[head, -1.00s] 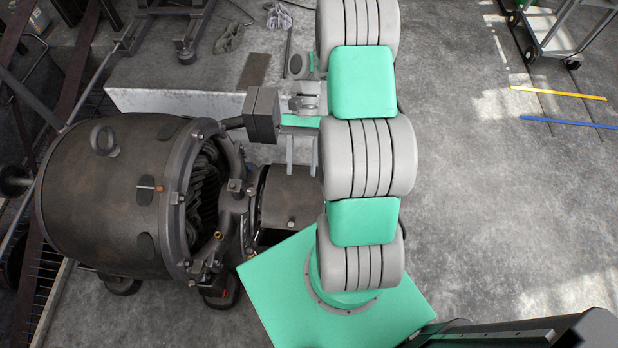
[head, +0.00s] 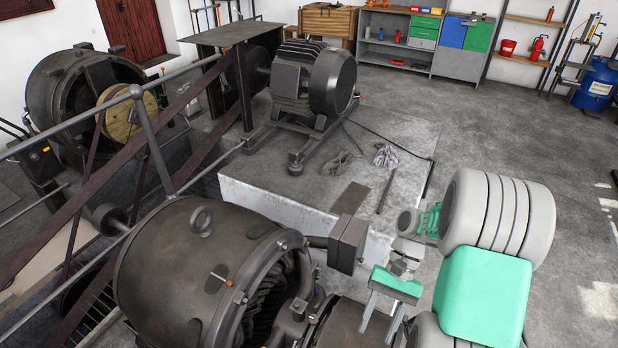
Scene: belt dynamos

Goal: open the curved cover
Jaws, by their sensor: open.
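A large dark dynamo (head: 180,265) lies at the lower left in the head view, its end opening showing dark windings (head: 262,315). A dark curved surface (head: 338,326), which looks like the curved cover, lies to the right of its end ring, partly cut off by the bottom edge. My gripper (head: 381,318) points down beside the right part of this surface. Its two pale fingers are apart with nothing seen between them. I cannot tell whether a finger touches the cover.
A dark box (head: 347,244) juts from the dynamo just left of my gripper. Behind is a concrete plinth (head: 270,205) with a motor (head: 315,85), gloves (head: 386,156) and a rod (head: 387,190). Railings (head: 70,140) run at left. Open floor (head: 400,95) lies at the back right.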

